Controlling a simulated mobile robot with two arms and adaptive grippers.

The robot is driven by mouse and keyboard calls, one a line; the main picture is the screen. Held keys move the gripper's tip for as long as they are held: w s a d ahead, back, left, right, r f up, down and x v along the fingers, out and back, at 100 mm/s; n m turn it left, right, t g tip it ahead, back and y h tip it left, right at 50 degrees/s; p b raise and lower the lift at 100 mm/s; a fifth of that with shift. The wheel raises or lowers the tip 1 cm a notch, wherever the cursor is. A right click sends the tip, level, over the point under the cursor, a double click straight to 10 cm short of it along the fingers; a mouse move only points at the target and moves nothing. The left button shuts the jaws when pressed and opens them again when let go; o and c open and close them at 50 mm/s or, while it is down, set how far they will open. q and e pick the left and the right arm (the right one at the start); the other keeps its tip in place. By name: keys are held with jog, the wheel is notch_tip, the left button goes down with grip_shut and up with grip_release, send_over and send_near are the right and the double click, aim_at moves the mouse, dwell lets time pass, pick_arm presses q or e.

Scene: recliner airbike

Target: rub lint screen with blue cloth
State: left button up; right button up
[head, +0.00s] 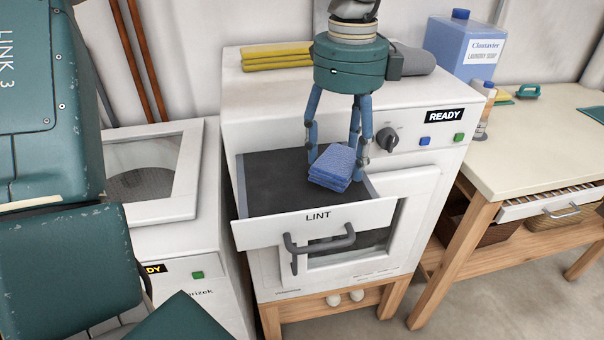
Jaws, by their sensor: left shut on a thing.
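The folded blue cloth (334,166) is between the fingers of my left gripper (337,170), which points down and is shut on it. The cloth is over the front right part of the dark lint screen (275,182). The screen lies in the pulled-out drawer marked LINT (320,222) at the top of the white dryer. The cloth looks very close to the screen; I cannot tell whether it touches. It hides part of the screen. My right gripper is not in view.
A white washer (165,180) stands at left. The drawer's grey handle (320,240) juts forward.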

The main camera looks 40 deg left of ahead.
pick_arm(q)
jog(key=shift+f, duration=0.1)
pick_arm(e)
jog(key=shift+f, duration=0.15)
pick_arm(q)
jog(key=shift+a+f+b, duration=0.2)
jog(key=shift+f+b, duration=0.3)
jog(key=shift+b, duration=0.05)
jog(key=shift+s+a+f, duration=0.1)
jog(key=shift+f, duration=0.15)
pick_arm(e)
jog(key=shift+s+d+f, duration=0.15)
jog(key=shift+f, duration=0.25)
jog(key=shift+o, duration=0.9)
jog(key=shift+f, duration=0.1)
pick_arm(q)
jog(key=shift+d+b, duration=0.25)
jog(key=shift+b, duration=0.05)
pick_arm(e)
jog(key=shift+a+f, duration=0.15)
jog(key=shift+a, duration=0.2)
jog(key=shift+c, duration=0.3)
pick_arm(q)
jog(key=shift+f, duration=0.2)
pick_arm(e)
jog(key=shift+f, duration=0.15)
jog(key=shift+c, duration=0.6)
